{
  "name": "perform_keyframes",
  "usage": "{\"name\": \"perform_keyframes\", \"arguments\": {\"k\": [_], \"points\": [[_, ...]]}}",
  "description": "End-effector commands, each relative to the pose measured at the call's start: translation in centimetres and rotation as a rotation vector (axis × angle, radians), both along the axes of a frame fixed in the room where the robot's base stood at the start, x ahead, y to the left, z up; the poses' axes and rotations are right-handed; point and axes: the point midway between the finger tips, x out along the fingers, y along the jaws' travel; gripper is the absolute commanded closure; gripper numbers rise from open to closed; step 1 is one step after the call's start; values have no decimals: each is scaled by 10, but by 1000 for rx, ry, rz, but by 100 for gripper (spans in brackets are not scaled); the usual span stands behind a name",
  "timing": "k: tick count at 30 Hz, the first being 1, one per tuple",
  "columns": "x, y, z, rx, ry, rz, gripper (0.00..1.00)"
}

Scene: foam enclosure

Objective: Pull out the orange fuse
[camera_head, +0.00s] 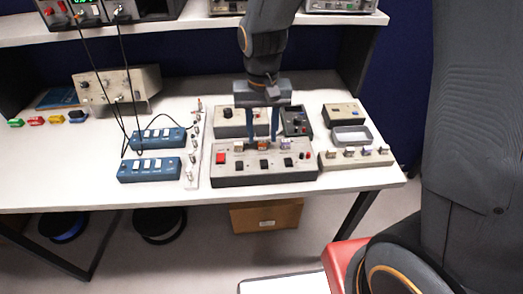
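The orange fuse (263,145) sits in the top rear of a grey control box (262,179), in a row between a pale fuse (239,147) on its left and a whitish-purple fuse (285,145) on its right. My gripper (262,137) points down just over the orange fuse. Its two blue fingers are apart, one toward each side of the fuse, with a gap between them. I cannot tell whether the fingertips are level with the fuse or touching anything. The arm hides part of the bench behind.
Blue power strips (149,169) with black cables stand left of the box. A narrow white strip with small parts (193,150) lies between. A small grey tray (351,135) and a rack of small parts (355,158) stand right. Coloured plugs (37,121) lie far left. A shelf (190,27) runs above.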

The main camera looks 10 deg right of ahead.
Motion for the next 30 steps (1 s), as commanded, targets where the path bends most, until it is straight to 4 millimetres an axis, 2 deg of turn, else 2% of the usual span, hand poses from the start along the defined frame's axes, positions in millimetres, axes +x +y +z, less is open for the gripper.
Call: {"name": "perform_keyframes", "arguments": {"k": [3,9,30], "points": [[0,0,-16,0,1,0,62],[0,0,-26,0,0,0,62],[0,0,-26,0,0,0,62]]}}
